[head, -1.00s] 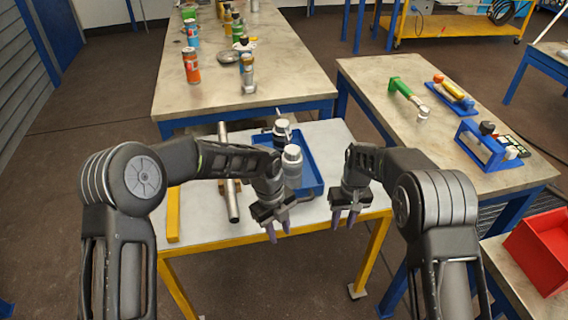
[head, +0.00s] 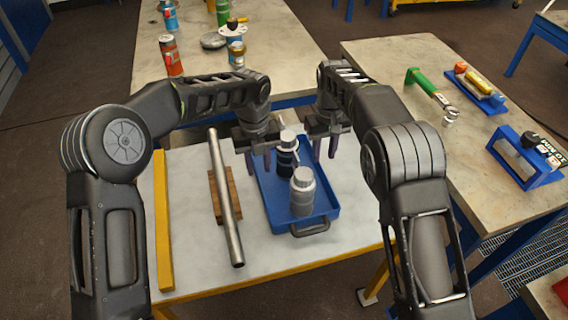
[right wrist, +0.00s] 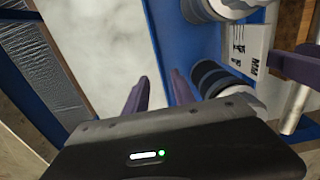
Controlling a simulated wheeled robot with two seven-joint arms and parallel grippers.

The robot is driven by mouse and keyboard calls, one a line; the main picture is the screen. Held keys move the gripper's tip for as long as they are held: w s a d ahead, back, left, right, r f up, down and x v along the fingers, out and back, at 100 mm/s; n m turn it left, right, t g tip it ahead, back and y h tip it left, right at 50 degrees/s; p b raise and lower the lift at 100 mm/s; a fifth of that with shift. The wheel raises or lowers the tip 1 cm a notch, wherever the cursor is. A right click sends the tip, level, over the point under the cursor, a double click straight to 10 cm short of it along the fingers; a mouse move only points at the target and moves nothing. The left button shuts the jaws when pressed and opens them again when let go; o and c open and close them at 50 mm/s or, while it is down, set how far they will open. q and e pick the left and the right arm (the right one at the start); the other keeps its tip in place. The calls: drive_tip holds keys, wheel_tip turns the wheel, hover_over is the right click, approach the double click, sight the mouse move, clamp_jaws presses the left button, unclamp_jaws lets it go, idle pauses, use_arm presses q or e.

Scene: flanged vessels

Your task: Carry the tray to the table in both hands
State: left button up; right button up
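The blue tray (head: 274,208) lies on a white-topped stand (head: 190,250), a dark metal handle at its near end. It carries a dark bottle with a pale cap (head: 287,158) and a grey-white bottle (head: 303,197). My left gripper (head: 258,165) is at the tray's far left edge, fingers apart and pointing down. My right gripper (head: 324,149) is at its far right side. The right wrist view shows its purple fingers (right wrist: 158,92) apart, the blue tray's edge near and between them. Whether either gripper touches the tray is unclear. The tray's far end is partly hidden.
A metal bar (head: 226,200) on a wooden block and a yellow strip (head: 161,215) lie left of the tray. A long table (head: 275,45) with cans stands behind. A table on the right (head: 390,60) holds a green-handled tool (head: 430,90) and blue racks.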

sight(275, 191)
use_arm(q)
drive_tip(key=shift+w+a+r, duration=0.1)
drive_tip(key=shift+w+r, duration=0.05)
drive_tip(key=shift+w, duration=0.1)
use_arm(e)
drive_tip(key=shift+w+a+r, duration=0.1)
drive_tip(key=shift+w+r, duration=0.05)
drive_tip(key=shift+w, duration=0.1)
use_arm(q)
drive_tip(key=shift+s, duration=0.1)
use_arm(e)
drive_tip(key=shift+s, duration=0.1)
use_arm(q)
drive_tip(key=shift+r, duration=0.1)
use_arm(e)
drive_tip(key=shift+r, duration=0.1)
